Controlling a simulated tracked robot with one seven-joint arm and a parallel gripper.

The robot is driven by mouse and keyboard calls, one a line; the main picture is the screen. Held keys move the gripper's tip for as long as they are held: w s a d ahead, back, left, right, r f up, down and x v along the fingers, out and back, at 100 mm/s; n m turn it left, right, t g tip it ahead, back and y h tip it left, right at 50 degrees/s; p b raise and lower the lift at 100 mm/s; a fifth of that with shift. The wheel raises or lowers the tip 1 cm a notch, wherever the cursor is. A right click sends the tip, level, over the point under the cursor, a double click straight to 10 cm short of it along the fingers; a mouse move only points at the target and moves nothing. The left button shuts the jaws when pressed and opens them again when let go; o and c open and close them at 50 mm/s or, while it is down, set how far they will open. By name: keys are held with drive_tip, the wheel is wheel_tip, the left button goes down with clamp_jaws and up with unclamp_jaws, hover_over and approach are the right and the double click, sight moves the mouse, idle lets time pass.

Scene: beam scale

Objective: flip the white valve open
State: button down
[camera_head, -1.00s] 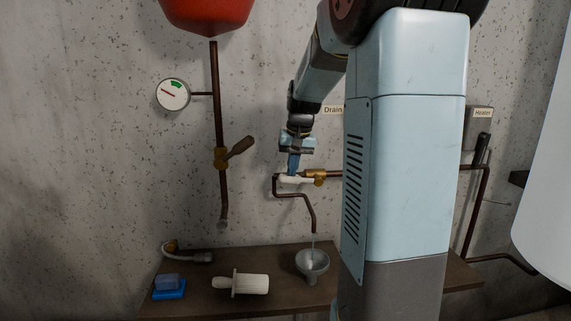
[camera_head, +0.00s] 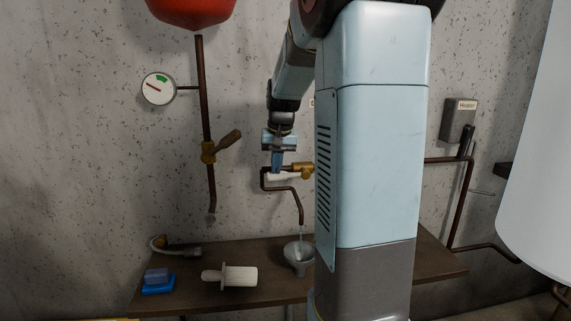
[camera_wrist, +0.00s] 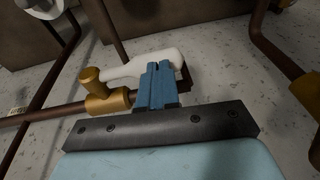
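The white valve handle (camera_head: 282,177) sits on a brass valve body (camera_head: 302,169) on the copper drain pipe. It points left from the brass, roughly in line with the pipe. In the wrist view the white handle (camera_wrist: 142,66) runs from the brass body (camera_wrist: 105,97) to the right. My gripper (camera_head: 277,170) is at the handle, fingers pointing down. In the wrist view my blue fingers (camera_wrist: 160,70) are close together and overlap the handle's free part. They look shut against or beside it; whether they touch it is unclear.
A thin stream appears between the pipe's end and the grey funnel (camera_head: 298,256) on the wooden shelf (camera_head: 255,292). A white-handled tool (camera_head: 230,276), blue sponge (camera_head: 158,281) and hose (camera_head: 175,246) lie there too. A brown-handled valve (camera_head: 222,146) and gauge (camera_head: 158,89) are left.

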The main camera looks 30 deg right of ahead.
drive_tip(key=shift+s+a+f, duration=0.1)
drive_tip(key=shift+f, duration=0.1)
drive_tip(key=v, duration=1.4)
drive_tip(key=shift+w+a+r, duration=0.15)
drive_tip(key=shift+w+a, duration=0.25)
drive_tip(key=shift+s+a, duration=0.1)
